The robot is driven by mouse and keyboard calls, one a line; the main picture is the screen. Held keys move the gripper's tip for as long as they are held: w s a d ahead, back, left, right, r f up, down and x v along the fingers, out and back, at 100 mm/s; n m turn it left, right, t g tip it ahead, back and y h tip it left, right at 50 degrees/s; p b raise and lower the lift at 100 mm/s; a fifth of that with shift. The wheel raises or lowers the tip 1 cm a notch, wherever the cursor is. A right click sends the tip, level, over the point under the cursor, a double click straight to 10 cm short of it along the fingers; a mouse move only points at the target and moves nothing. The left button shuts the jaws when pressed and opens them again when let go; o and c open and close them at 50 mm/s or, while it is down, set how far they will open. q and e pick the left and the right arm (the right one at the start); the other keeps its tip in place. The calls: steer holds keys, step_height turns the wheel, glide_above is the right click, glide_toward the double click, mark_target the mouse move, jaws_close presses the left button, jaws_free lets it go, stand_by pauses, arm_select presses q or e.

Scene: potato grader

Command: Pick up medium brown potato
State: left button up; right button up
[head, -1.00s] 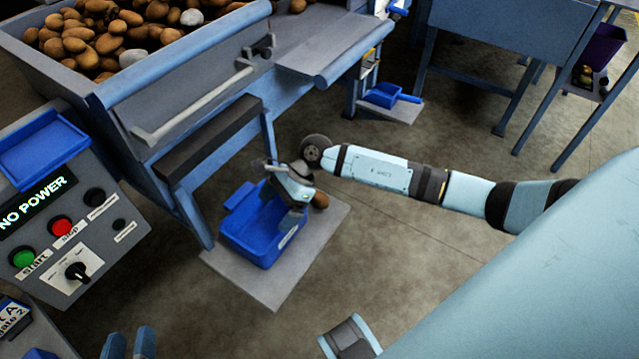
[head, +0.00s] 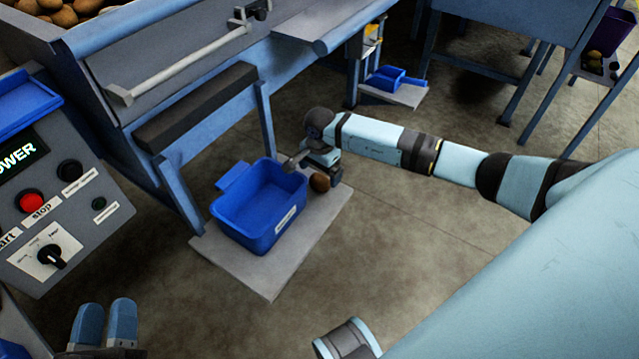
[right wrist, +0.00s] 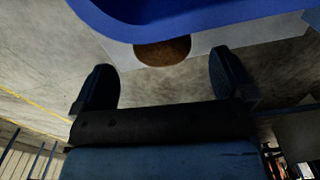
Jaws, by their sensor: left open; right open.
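A brown potato (head: 319,183) lies on the grey board beside the right side of the blue bin, partly hidden by my right gripper. In the right wrist view the potato (right wrist: 163,50) sits beyond the gap between the open fingers, with its upper part hidden by the blue bin. My right gripper (right wrist: 162,82) is open and empty. In the head view the right gripper (head: 325,163) is just behind and above the potato. My left gripper (head: 105,310) is open and empty at the lower left, far from the potato.
The blue bin (head: 246,233) stands empty on the grey board (head: 268,280). The blue grader frame (head: 183,203) rises behind it. A control panel (head: 85,222) stands at left. Several potatoes (head: 66,16) lie in the hopper. Floor to the right is clear.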

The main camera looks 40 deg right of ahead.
mark_target(320, 178)
step_height(320, 178, down, 5)
steer(key=shift+w+f+b, duration=0.1)
steer(key=shift+w+b, duration=0.05)
steer(key=shift+b, duration=0.85)
steer(key=c, duration=1)
